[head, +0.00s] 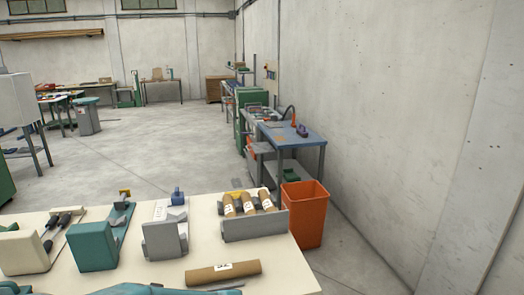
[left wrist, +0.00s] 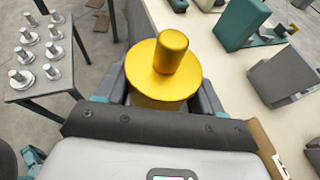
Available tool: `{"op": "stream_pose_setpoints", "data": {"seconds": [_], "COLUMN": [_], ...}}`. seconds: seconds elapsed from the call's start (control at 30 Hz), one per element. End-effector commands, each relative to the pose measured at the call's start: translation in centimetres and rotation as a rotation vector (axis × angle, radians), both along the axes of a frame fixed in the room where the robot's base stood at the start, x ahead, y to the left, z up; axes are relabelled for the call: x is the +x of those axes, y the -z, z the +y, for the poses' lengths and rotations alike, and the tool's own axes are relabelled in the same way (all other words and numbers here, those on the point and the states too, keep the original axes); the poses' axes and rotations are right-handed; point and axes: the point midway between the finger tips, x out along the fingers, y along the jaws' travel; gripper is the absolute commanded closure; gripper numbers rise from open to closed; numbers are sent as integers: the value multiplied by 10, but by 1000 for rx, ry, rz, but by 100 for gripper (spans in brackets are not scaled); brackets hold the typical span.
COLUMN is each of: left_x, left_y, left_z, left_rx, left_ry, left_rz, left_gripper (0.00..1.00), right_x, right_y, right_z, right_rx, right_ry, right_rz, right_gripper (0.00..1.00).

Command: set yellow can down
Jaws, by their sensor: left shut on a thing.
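The yellow can (left wrist: 163,72), a yellow round body with a wide flange and a narrower knob on top, is in the left wrist view. My left gripper (left wrist: 162,98) is shut on it, with dark fingers on both sides. The can's lower part is hidden by the gripper. In that view it overlaps the edge of the cream table (left wrist: 222,70); I cannot tell its height or whether it touches anything. The can does not show in the head view. My right gripper is in neither view.
The cream table (head: 140,275) holds grey and teal fixtures, a cardboard tube (head: 223,273) and a grey rack (head: 255,226) of tubes. An orange bin (head: 305,215) stands beyond its right end. A dark side table (left wrist: 62,78) carries several silver knobbed pieces.

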Motion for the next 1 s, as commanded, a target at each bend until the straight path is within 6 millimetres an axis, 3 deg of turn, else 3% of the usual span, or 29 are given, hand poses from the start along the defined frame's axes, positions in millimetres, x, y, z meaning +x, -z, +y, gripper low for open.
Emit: {"op": "stream_pose_setpoints", "data": {"seconds": [0.2,0.3,0.4,0.47,0.57,0.67,1.0], "left_x": [-2,-9,-12,-11,-15,-15,-12], "left_y": [72,104,122,126,128,127,126], "left_z": [-55,-71,-80,-81,-63,-56,-83], "left_rx": [1,-1,-3,-3,-3,5,-1], "left_ry": [391,534,601,600,570,668,982], "left_rz": [14,15,7,3,13,24,6], "left_gripper": [100,100,100,100,100,100,100], "right_x": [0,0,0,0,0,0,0], "right_y": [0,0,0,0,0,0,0], "right_z": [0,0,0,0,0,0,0], "right_rx": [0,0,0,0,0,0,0], "right_ry": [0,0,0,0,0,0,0], "right_rz": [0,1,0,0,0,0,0], "right_gripper": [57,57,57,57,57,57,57]}}
